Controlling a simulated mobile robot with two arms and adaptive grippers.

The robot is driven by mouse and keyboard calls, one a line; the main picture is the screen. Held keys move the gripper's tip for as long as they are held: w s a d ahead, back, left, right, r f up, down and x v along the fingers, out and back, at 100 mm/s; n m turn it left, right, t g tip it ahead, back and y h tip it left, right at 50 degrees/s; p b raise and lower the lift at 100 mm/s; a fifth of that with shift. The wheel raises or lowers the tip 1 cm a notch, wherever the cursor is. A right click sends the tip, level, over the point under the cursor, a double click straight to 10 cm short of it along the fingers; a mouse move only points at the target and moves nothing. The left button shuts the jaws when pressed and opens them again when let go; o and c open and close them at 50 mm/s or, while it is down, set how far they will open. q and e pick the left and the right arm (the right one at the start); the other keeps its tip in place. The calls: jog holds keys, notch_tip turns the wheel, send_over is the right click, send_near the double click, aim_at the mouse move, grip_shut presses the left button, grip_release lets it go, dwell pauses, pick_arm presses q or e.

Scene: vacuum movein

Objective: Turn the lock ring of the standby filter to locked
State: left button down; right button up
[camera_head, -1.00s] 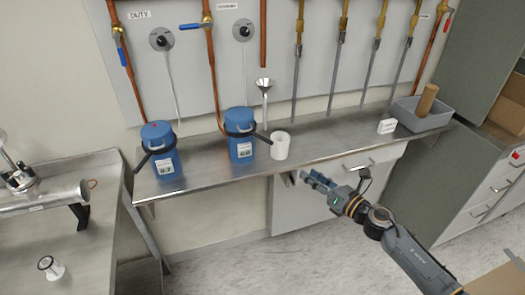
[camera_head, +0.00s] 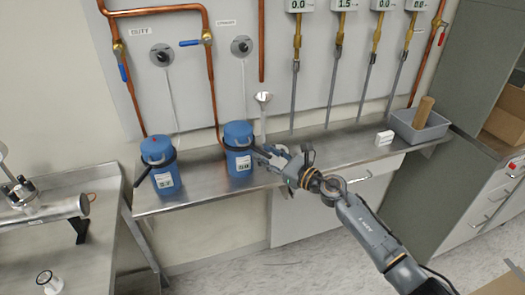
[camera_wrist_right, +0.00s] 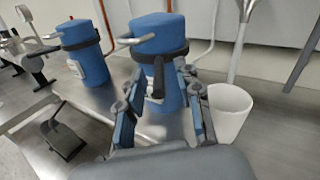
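The standby filter (camera_head: 238,136) is a blue canister on the steel shelf, the right one of two. It also shows in the right wrist view (camera_wrist_right: 158,30). Its lock ring (camera_wrist_right: 170,58) is a black band around the canister with a black handle (camera_wrist_right: 158,78) sticking out toward my gripper. My right gripper (camera_head: 264,154) is at the canister's right side. In the wrist view its fingers (camera_wrist_right: 158,80) are apart, with the handle appearing between their tips; contact cannot be told. My left gripper is not in view.
The duty filter (camera_head: 158,150), a similar blue canister, stands to the left. A white cup (camera_wrist_right: 230,112) is close beside my right finger. A funnel (camera_head: 263,98) is behind. A small white box (camera_head: 384,138) and grey bin (camera_head: 420,132) are farther right. Pipes line the wall.

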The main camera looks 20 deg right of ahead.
jog(key=shift+w+a, duration=0.4)
jog(key=shift+w, duration=0.15)
grip_shut()
